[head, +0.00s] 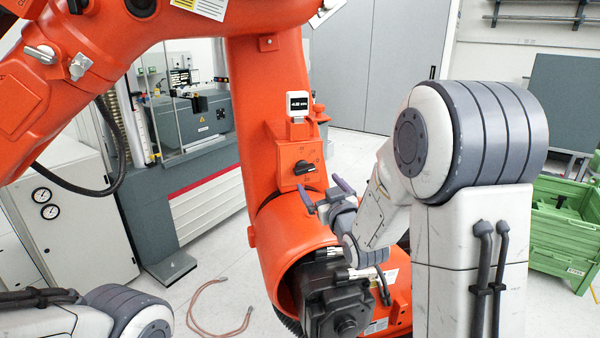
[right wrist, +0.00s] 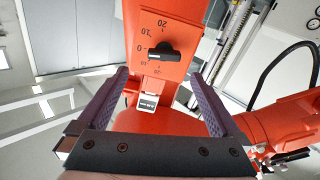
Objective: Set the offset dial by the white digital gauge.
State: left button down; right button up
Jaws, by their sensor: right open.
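The offset dial is a black knob (head: 304,168) on the orange machine column. In the right wrist view the dial (right wrist: 160,52) lies roughly crosswise, with printed numbers such as 0, 10 and 20 around it. The white digital gauge (head: 298,104) sits above the dial and has a small dark display; its reading is too small to be sure of. The gauge also shows in the right wrist view (right wrist: 149,101). My right gripper (head: 326,191) is open and empty, just below and in front of the dial. Its purple fingers (right wrist: 160,76) frame the dial, apart from it. My left gripper is out of view.
A large orange robot arm (head: 180,30) stretches across the upper left. A grey testing machine (head: 200,112) stands behind at left. Green crates (head: 562,232) stand at right. A reddish cable (head: 215,320) lies on the floor. The space directly before the dial looks free.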

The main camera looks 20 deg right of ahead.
aim_at(305, 170)
jog(key=w+p, duration=0.1)
jog(key=w, duration=0.1)
jog(key=w+p, duration=0.1)
jog(key=w, duration=0.2)
jog(key=w+p, duration=0.1)
jog(key=w, duration=0.1)
jog(key=shift+w+a+r, duration=0.1)
jog(key=shift+w+a, duration=0.15)
jog(key=shift+a, duration=0.05)
jog(key=shift+w, duration=0.65)
